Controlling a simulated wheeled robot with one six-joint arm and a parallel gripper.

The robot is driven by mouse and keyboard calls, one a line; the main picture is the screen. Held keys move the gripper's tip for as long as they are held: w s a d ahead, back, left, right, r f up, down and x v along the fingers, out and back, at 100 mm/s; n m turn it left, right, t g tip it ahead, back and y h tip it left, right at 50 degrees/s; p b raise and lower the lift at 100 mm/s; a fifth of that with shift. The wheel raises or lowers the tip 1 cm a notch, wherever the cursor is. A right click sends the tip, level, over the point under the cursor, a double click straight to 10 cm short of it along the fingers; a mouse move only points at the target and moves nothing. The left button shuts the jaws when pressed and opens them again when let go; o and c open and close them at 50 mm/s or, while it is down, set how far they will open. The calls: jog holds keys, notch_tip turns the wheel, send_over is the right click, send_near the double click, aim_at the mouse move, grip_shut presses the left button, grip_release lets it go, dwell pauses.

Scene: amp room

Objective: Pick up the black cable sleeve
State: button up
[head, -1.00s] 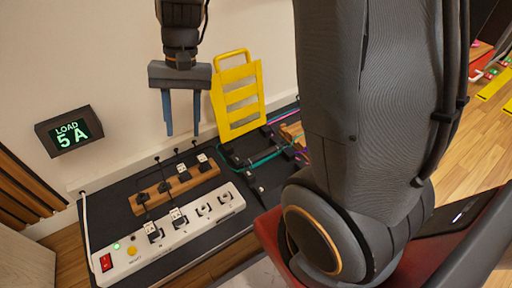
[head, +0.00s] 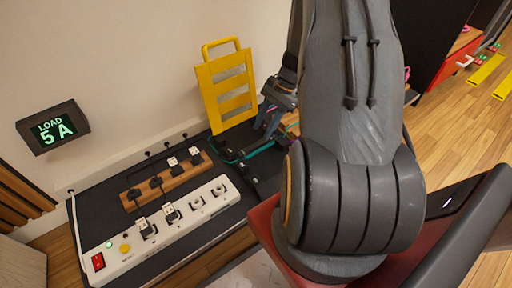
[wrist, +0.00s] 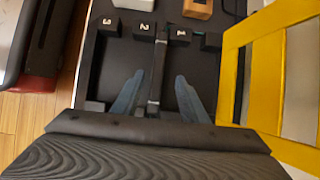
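My gripper (head: 268,132) is low over the right end of the black board, to the right of the yellow slotted panel. In the wrist view its two blue-grey fingers (wrist: 160,76) are apart. In the head view my arm hides part of this area.
The yellow panel (head: 228,88) stands close to my gripper and shows at the wrist view's right (wrist: 255,70). A white power strip (head: 160,228) and a wooden block with black plugs (head: 165,183) lie left. A wall display (head: 53,128) reads LOAD 5 A.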

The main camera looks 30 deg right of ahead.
aim_at(257, 144)
jog(key=shift+d+b+x, duration=0.2)
jog(key=shift+b+x, duration=1.65)
jog(key=shift+x, duration=1.05)
jog(key=shift+s+f, duration=0.1)
jog(key=shift+s, duration=0.1)
grip_shut()
